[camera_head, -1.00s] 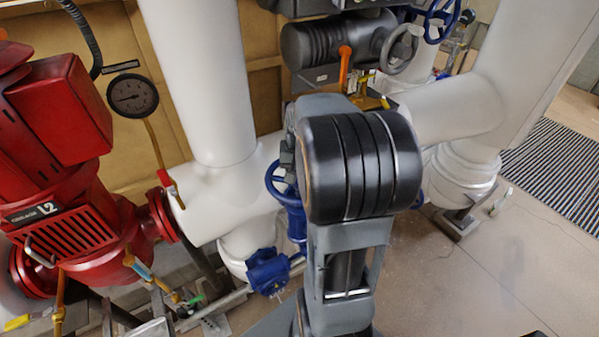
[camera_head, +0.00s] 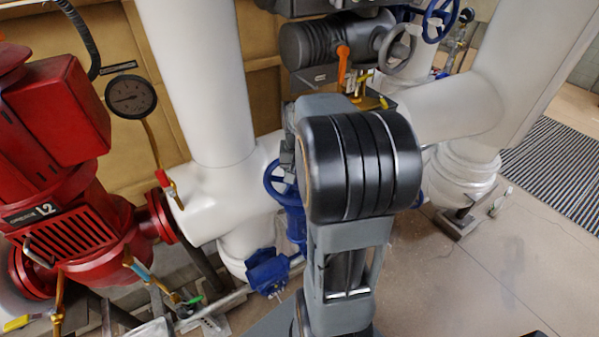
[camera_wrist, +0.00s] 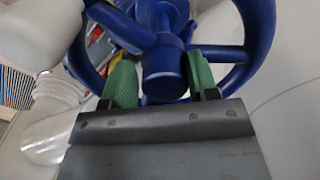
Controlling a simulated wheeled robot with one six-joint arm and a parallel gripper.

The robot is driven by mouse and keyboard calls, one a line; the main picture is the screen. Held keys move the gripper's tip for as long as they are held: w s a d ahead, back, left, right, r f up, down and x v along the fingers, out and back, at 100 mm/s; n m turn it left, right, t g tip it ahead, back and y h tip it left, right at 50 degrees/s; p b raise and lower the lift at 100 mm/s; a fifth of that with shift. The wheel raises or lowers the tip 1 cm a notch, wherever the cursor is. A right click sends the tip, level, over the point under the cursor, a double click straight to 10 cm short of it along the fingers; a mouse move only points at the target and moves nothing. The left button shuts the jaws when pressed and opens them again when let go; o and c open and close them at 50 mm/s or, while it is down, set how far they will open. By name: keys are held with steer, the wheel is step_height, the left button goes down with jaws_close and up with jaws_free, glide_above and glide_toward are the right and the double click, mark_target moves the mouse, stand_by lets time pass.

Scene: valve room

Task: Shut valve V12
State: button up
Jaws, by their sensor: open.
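A blue handwheel with a round hub and thick spokes (camera_wrist: 164,72) fills the upper middle of the wrist view. My gripper (camera_wrist: 161,74) is open, with its green fingers apart on either side of the hub, just in front of the wheel. I cannot tell whether they touch the spokes. No V12 label is readable. In the head view a blue handwheel (camera_head: 274,177) stands by the white pipe, partly hidden behind my arm. My gripper is hidden there, so I cannot be sure this is the same wheel.
A red pump (camera_head: 70,225) stands at the left with a pressure gauge (camera_head: 130,97) beside it. Thick white pipes (camera_head: 200,80) flank my arm. A dark actuator (camera_head: 325,45) with an orange lever (camera_head: 343,62) is at the back. Open floor (camera_head: 460,280) lies at the right.

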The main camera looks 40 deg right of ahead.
steer(key=shift+w+a, duration=0.1)
steer(key=shift+o, duration=0.4)
steer(key=shift+w+r+p, duration=0.1)
steer(key=shift+r+p, duration=0.2)
steer(key=shift+p, duration=0.1)
step_height(320, 180, up, 6)
steer(key=p, duration=0.4)
steer(key=shift+f, duration=0.1)
step_height(320, 180, up, 3)
steer(key=p, duration=0.2)
steer(key=shift+p, duration=0.3)
steer(key=shift+r+b, duration=0.35)
steer(key=shift+r, duration=1.2)
steer(key=shift+w, duration=0.1)
